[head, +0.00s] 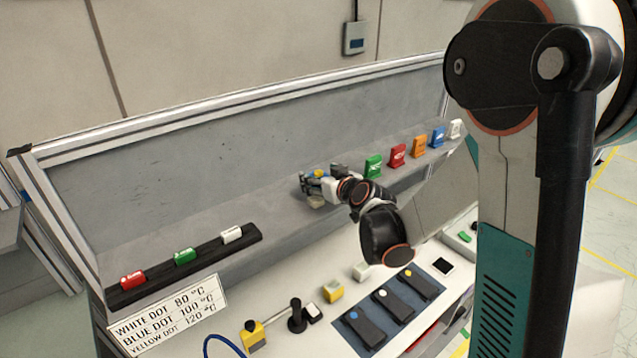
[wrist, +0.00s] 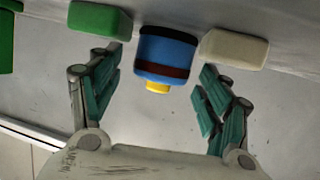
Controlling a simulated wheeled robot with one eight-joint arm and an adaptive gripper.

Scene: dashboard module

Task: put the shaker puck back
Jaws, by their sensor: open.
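In the wrist view a short blue cylinder (wrist: 168,52) with a dark red band and a yellow tip is between and just beyond the fingertips; it may be the shaker puck, but no label shows. My gripper (wrist: 160,78) is open, with teal finger pads on both sides and nothing clasped. A green block (wrist: 98,19) is left of the cylinder and a cream block (wrist: 234,48) right of it. In the head view my gripper (head: 312,183) is small at the grey back shelf; a bit of blue and yellow (head: 320,173) shows there, partly hidden.
A row of upright coloured tags, including a green one (head: 373,167), stands right of my gripper. A dark rail (head: 190,262) with red, green and white blocks lies left.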

